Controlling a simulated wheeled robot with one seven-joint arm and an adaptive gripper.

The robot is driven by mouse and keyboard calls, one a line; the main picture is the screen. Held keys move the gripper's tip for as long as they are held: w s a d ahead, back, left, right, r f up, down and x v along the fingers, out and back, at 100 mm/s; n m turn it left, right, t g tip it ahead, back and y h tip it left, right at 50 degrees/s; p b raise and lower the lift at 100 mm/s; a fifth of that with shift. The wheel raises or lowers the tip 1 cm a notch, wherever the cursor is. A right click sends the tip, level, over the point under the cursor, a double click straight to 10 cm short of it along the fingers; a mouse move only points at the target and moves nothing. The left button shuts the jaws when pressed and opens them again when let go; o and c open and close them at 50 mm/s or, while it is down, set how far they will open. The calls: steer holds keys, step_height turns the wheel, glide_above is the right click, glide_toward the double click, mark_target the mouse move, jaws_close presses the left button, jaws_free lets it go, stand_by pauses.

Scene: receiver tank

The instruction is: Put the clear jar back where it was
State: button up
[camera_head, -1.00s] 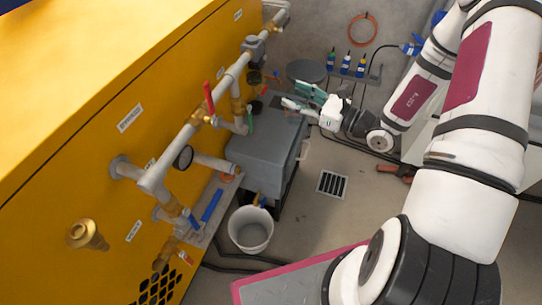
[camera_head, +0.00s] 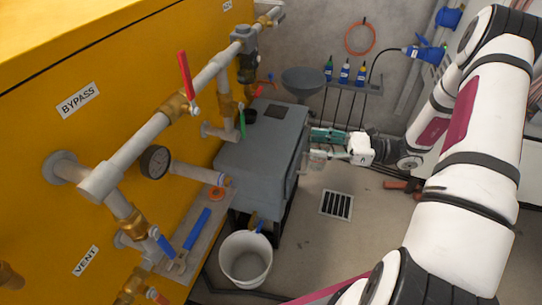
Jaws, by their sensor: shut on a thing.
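My gripper (camera_head: 322,144), with teal and white fingers, is at the right side of the grey tank (camera_head: 258,150). It is shut on the clear jar (camera_head: 317,158), which shows only as a small, pale see-through shape at the fingertips. The jar's outline is faint, and its exact tilt and contact with the tank side cannot be told. The fingers partly hide it.
The yellow cabinet (camera_head: 60,140) with pipes and a red-handled valve (camera_head: 185,75) fills the left. A white bucket (camera_head: 245,260) stands below the tank. A rack of small bottles (camera_head: 345,75) is at the back wall. Floor around the drain grate (camera_head: 336,204) is clear.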

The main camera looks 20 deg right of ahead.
steer(key=shift+w+a+f+b, duration=0.85)
steer(key=shift+w+a, duration=0.7)
steer(key=shift+a, duration=0.25)
steer(key=shift+w+a+f+b, duration=0.8)
steer(key=shift+w+a, duration=0.7)
steer(key=shift+a, duration=0.3)
steer(key=shift+w+a+f+b, duration=0.75)
steer(key=shift+w+a+b, duration=0.15)
steer(key=shift+w+a, duration=0.8)
steer(key=shift+s+a, duration=0.1)
steer(key=shift+s, duration=0.05)
steer(key=o, duration=1.4)
steer(key=shift+f, duration=0.15)
